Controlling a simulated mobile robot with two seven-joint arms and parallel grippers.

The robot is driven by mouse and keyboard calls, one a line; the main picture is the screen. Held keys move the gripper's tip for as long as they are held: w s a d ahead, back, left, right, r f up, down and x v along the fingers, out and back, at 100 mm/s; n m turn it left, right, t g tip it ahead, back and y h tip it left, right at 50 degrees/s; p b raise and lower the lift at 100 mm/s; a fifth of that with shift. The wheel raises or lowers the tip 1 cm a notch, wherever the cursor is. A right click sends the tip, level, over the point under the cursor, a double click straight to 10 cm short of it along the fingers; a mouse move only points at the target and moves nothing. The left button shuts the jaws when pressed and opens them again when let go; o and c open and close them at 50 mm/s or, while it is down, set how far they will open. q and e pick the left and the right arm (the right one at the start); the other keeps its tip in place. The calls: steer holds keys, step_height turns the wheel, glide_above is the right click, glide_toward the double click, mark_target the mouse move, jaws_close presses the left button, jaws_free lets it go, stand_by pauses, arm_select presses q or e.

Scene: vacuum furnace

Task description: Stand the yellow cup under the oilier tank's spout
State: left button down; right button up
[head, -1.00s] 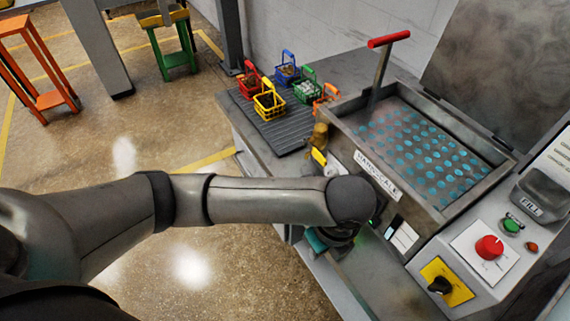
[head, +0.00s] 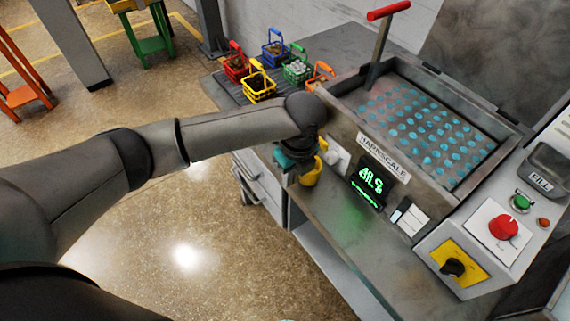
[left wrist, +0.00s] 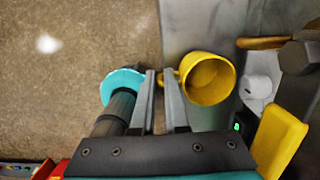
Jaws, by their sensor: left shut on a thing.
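The yellow cup (head: 312,173) is at the left front edge of the machine's steel ledge, partly hidden by my left gripper (head: 297,165). In the left wrist view, the cup (left wrist: 208,78) shows its open mouth. My left gripper (left wrist: 161,78) is shut on its handle at the cup's left side. I cannot tell whether the cup touches the ledge. A brass spout-like piece (left wrist: 264,42) is right of the cup in the left wrist view. One tank (head: 343,118), labelled HARNSCALE, stands behind. Oil levels are not readable. My right gripper is not in view.
A lit green display (head: 371,182) is on the tank's front. The ledge (head: 345,220) right of the cup is clear. Several coloured baskets (head: 258,87) stand on a ribbed mat behind my arm. A control panel (head: 500,230) with a red knob is at the right.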

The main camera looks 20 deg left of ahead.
arm_select(q)
steer(key=w+a, duration=0.2)
steer(key=w, duration=0.1)
steer(key=shift+w+a, duration=0.2)
steer(key=shift+w, duration=0.05)
steer(key=shift+w+a+f+b, duration=0.1)
steer(key=shift+w+f+b, duration=0.05)
steer(key=shift+f+b, duration=0.15)
steer(key=shift+f, duration=0.4)
steer(key=shift+f, duration=0.1)
steer(key=shift+f, duration=0.1)
steer(key=c, duration=0.9)
jaws_free()
steer(key=r, duration=0.4)
steer(key=r+p, duration=0.1)
steer(key=r, duration=0.3)
steer(key=s+d+r+p, duration=0.1)
steer(key=r, duration=0.3)
steer(key=shift+d+r, duration=0.1)
steer(key=shift+r, duration=0.05)
